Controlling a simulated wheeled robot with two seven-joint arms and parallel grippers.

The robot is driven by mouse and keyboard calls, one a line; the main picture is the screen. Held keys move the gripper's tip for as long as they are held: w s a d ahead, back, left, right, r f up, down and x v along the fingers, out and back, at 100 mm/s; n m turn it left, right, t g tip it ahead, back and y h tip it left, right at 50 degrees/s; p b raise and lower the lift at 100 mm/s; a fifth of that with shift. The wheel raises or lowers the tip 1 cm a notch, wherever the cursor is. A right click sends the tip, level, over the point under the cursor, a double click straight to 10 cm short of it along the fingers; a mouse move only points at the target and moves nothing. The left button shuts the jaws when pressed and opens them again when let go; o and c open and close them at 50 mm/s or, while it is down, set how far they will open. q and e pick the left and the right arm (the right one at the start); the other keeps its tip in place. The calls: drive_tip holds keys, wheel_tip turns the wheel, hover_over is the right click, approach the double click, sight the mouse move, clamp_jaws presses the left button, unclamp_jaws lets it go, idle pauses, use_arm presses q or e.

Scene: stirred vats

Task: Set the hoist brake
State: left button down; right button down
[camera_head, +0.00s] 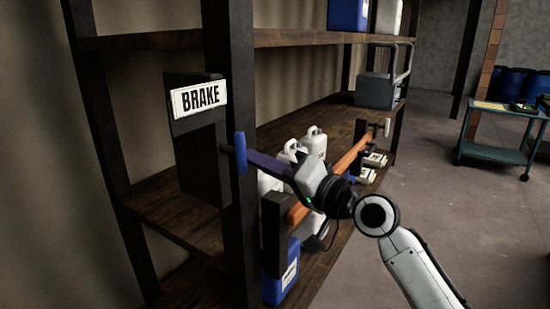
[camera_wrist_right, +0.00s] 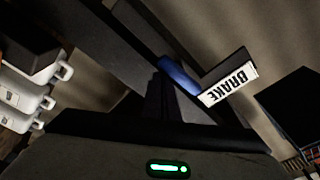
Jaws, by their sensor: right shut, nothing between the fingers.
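A white BRAKE label (camera_head: 198,97) is fixed to a dark panel on the shelf post. Just below and right of it is a blue upright handle (camera_head: 240,153) on a short dark stub. My right gripper (camera_head: 252,158) reaches in from the right, its shut fingers ending beside the blue handle; I cannot tell whether they touch it. In the wrist view the blue handle (camera_wrist_right: 180,76) lies just beyond the dark fingertips (camera_wrist_right: 165,82), with the BRAKE label (camera_wrist_right: 235,86) to its right. My left gripper is not in view.
An orange bar (camera_head: 352,154) runs along the shelf front behind my wrist. White jugs (camera_head: 314,142) and a blue container (camera_head: 281,279) stand around it. The dark shelf post (camera_head: 228,215) is close to my fingers. A green cart (camera_head: 492,153) stands far right on open floor.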

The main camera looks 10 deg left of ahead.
drive_tip(key=shift+s+a+f, duration=0.2)
drive_tip(key=shift+s+f, duration=0.1)
drive_tip(key=shift+f, duration=0.25)
idle(0.4)
drive_tip(key=s+d+b, duration=0.1)
drive_tip(key=d+b, duration=0.3)
drive_tip(key=d, duration=0.6)
drive_tip(key=s+d+f+m+t+h, duration=0.1)
drive_tip(key=s+d+f+h, duration=0.15)
drive_tip(key=f, duration=0.75)
drive_tip(key=s+d+f+h, duration=0.2)
drive_tip(key=f+h, duration=0.1)
drive_tip(key=f, duration=0.8)
drive_tip(key=s+d+f+m+t+h, duration=0.1)
drive_tip(key=s+d+f+h, duration=0.1)
drive_tip(key=f, duration=0.8)
drive_tip(key=s+d+f+n+g+h, duration=0.1)
drive_tip(key=s+d+f+h, duration=0.2)
drive_tip(key=s+f, duration=0.7)
drive_tip(key=s+d+f+n+g+h, duration=0.2)
drive_tip(key=s+d+f, duration=0.4)
drive_tip(key=s+f, duration=0.4)
drive_tip(key=s+h, duration=0.1)
drive_tip(key=s, duration=0.1)
drive_tip(key=shift+s+d+f+n, duration=0.15)
drive_tip(key=shift+s+f+n, duration=0.1)
drive_tip(key=shift+s+n, duration=0.1)
